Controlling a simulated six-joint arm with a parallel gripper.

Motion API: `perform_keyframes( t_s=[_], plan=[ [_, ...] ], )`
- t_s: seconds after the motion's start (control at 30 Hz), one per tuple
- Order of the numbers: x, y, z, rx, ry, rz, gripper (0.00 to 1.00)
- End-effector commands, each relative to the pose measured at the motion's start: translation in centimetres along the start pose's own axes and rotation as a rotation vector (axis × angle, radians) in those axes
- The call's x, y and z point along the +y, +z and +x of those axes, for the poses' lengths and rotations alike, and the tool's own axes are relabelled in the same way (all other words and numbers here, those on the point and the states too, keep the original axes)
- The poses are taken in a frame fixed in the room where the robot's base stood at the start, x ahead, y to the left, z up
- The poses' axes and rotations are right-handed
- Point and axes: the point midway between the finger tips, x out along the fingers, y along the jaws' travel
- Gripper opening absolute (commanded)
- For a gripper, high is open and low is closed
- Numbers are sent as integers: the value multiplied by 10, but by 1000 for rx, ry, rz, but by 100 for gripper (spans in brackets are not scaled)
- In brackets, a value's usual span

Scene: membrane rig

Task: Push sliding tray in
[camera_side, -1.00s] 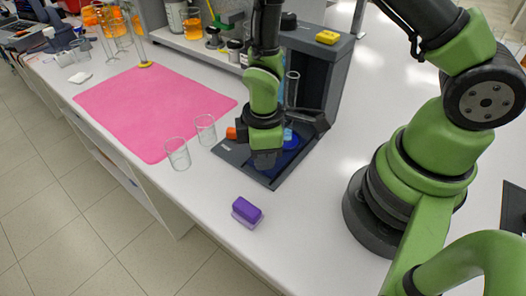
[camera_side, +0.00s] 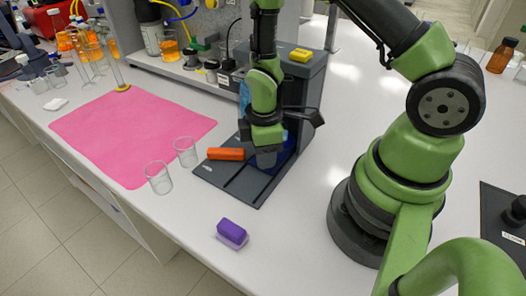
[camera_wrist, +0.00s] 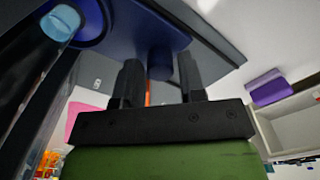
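The sliding tray (camera_side: 232,186) is a dark grey plate that sticks out from the foot of the dark grey rig (camera_side: 300,95). An orange bar (camera_side: 225,154) lies at its left side. My gripper (camera_side: 265,158) points down low over the tray, right of the orange bar, hiding part of a blue round piece (camera_side: 284,152). In the wrist view my gripper (camera_wrist: 160,85) has its two black fingers apart, with a dark blue knob (camera_wrist: 160,62) showing between or beyond them. I cannot tell contact. A light blue disc (camera_wrist: 61,22) shows at upper left.
Two empty glass beakers (camera_side: 158,178) stand left of the tray near the pink mat (camera_side: 125,135). A purple block (camera_side: 231,232) lies near the bench's front edge. A yellow piece (camera_side: 300,55) sits on the rig. The bench between block and tray is clear.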

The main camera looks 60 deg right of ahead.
Motion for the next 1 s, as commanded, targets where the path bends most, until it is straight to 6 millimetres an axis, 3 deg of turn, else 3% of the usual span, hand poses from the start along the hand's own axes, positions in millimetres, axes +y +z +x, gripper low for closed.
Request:
perform_keyframes(
  t_s=[0.43,1.0],
  plan=[
    [0,0,-6,1,1,-1,52],
    [0,-1,-91,3,3,-1,52]
  ],
)
